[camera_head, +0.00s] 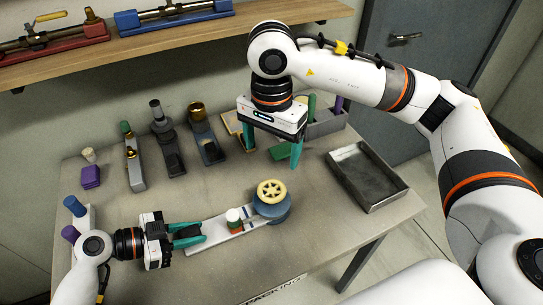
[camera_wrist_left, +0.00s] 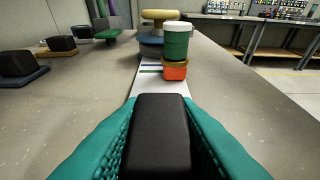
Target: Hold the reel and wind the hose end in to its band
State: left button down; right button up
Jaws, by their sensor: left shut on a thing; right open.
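The reel (camera_head: 271,205) is a blue drum with a cream spoked wheel (camera_head: 271,190) on top, at the far end of a white base strip (camera_head: 208,230). It also shows in the left wrist view (camera_wrist_left: 152,44), partly behind a green cup with a white rim (camera_wrist_left: 176,45) on an orange block (camera_wrist_left: 175,71). Green and blue bands cross the strip (camera_wrist_left: 150,68) there. My left gripper (camera_head: 190,235) is shut on a black block (camera_wrist_left: 160,125) at the strip's near end. My right gripper (camera_head: 271,148) is open and empty, above the table behind the reel. I cannot make out the hose end.
A grey tray (camera_head: 366,205) lies at the table's right. Several small fixtures, among them a black one (camera_head: 166,140) and a purple block (camera_head: 90,177), stand along the back. A wooden shelf (camera_head: 170,42) hangs above. Bare table (camera_head: 320,225) lies between reel and tray.

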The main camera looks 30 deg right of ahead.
dwell(0.3)
pick_arm(q)
jog(key=c, duration=1)
grip_release()
jog(key=shift+c, duration=0.2)
